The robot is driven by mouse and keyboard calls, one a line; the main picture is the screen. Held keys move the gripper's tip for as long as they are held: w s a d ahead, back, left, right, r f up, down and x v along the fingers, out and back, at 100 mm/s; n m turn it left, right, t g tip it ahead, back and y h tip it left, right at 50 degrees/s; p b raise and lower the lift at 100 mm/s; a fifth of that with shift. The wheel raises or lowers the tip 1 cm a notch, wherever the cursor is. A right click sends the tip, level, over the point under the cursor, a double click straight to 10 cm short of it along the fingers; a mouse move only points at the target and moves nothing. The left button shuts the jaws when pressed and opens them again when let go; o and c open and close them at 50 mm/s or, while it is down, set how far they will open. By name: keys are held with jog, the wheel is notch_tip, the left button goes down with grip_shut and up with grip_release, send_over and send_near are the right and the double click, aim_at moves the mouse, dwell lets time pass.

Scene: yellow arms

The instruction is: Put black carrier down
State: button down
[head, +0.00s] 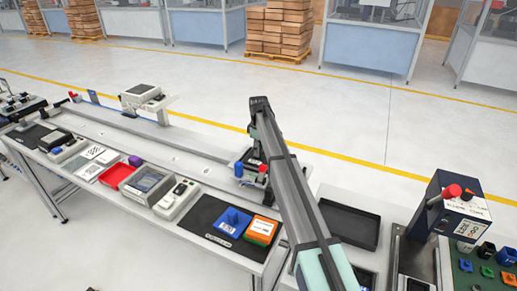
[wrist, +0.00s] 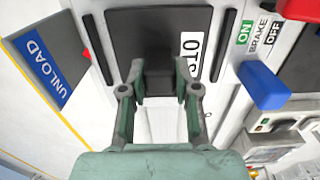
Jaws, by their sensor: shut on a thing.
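The black carrier (wrist: 130,40) is a flat dark plate with a white label reading "S10", in the wrist view. My gripper (wrist: 160,88) is shut on a dark block at the carrier's near edge. The carrier lies between two black strips on a pale station (wrist: 232,65); I cannot tell whether it touches the surface below. In the head view my gripper is mostly hidden behind my arm, near the small station with a blue knob (head: 239,170) and a red knob (head: 263,168).
The station has a blue lever (wrist: 263,86) by a "BRAKE ON/OFF" label and a blue "UNLOAD" sign (wrist: 50,72). On the bench are a dark mat (head: 205,218) with blue and orange holders, a red tray (head: 117,176), and a black tray (head: 350,222) right of my arm.

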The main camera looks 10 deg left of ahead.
jog(key=shift+f, duration=0.1)
jog(key=c, duration=0.8)
grip_release()
jog(key=shift+c, duration=0.2)
notch_tip(320, 180, up, 12)
jog(key=b, duration=0.3)
jog(key=shift+b, duration=0.3)
